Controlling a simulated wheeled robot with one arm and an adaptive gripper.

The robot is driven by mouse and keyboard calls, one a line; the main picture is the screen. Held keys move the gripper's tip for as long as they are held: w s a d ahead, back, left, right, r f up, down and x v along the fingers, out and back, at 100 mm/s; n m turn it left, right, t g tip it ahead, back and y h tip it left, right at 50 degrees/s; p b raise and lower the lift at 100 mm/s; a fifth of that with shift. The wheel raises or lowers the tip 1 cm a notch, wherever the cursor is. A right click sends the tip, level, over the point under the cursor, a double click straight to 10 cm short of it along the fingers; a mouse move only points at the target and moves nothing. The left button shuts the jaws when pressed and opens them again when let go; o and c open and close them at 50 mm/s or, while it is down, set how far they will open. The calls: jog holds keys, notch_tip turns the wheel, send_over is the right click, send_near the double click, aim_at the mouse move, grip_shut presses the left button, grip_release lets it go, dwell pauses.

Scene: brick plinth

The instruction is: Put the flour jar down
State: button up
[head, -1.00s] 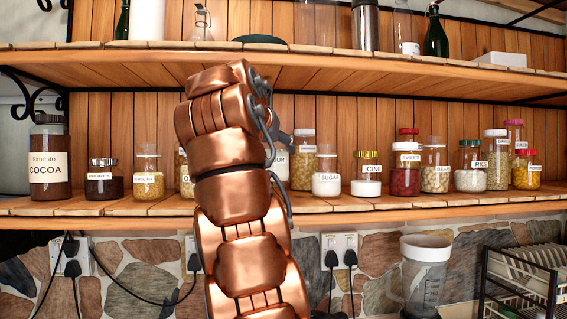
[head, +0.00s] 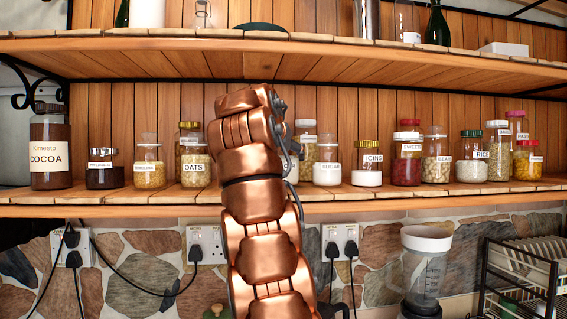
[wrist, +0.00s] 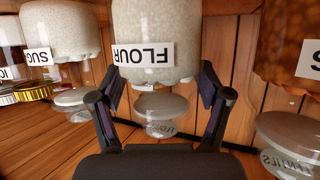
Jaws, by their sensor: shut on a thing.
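In the wrist view, which shows the jars upside down, the clear flour jar (wrist: 155,50) holds pale powder and carries a white FLOUR label. The dark fingers of my gripper (wrist: 158,80) stand on either side of the jar by its lid end, shut on it. Its clear knobbed lid (wrist: 160,112) shows between the fingers. The jar's base is cut off by the picture edge, so I cannot tell whether it touches the shelf (head: 420,192). In the head view my copper arm hides the flour jar and the fingers.
The sugar jar (head: 327,170) stands right of my arm, and also shows in the wrist view (wrist: 58,35). The oats jar (head: 196,168) stands left of the arm. Several jars line the shelf on both sides. The upper shelf (head: 400,62) runs overhead.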

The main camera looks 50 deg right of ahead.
jog(key=shift+a+r, duration=0.1)
jog(key=shift+f, duration=0.2)
jog(key=o, duration=1.5)
jog(key=shift+o, duration=0.2)
jog(key=shift+r, duration=0.1)
jog(key=shift+r, duration=0.15)
jog(key=v, duration=1.2)
jog(key=shift+s, duration=0.1)
